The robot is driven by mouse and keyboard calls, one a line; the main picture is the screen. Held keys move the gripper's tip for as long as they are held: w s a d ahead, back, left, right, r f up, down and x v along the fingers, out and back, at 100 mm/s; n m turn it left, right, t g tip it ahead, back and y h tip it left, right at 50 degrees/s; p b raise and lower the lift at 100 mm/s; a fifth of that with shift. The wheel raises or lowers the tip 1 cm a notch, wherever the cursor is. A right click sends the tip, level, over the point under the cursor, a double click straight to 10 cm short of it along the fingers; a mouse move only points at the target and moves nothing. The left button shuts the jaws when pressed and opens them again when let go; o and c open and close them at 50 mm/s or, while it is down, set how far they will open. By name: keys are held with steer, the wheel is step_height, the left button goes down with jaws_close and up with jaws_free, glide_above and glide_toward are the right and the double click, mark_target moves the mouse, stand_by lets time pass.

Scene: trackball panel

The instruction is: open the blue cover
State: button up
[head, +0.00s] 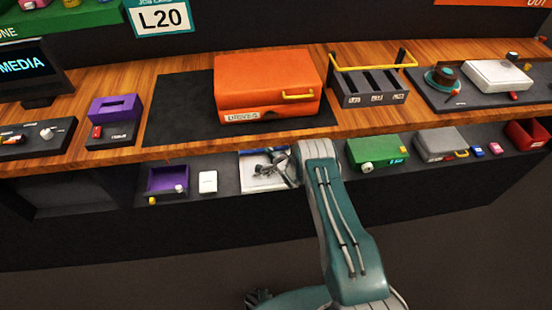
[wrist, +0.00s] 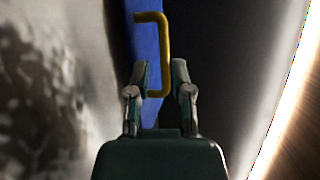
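In the wrist view the blue cover (wrist: 148,42) shows as a narrow upright strip, with a yellow handle (wrist: 166,45) on it. My gripper (wrist: 161,66) is open, its two fingers apart. The lower part of the handle lies between the fingers in the picture; I cannot tell whether they touch it. In the head view my gripper (head: 264,168) is at the white and blue bay (head: 258,184) in the lower row of the panel. There my gripper and arm hide much of the bay, and the cover cannot be made out clearly.
A purple bin (head: 168,180) and a white block (head: 208,182) are left of the bay. A green box (head: 376,150) is to the right of my arm. Above, the wooden counter (head: 190,143) carries an orange case (head: 265,80) with a yellow handle.

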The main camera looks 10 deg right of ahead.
steer(key=v, duration=1)
steer(key=shift+f, duration=0.1)
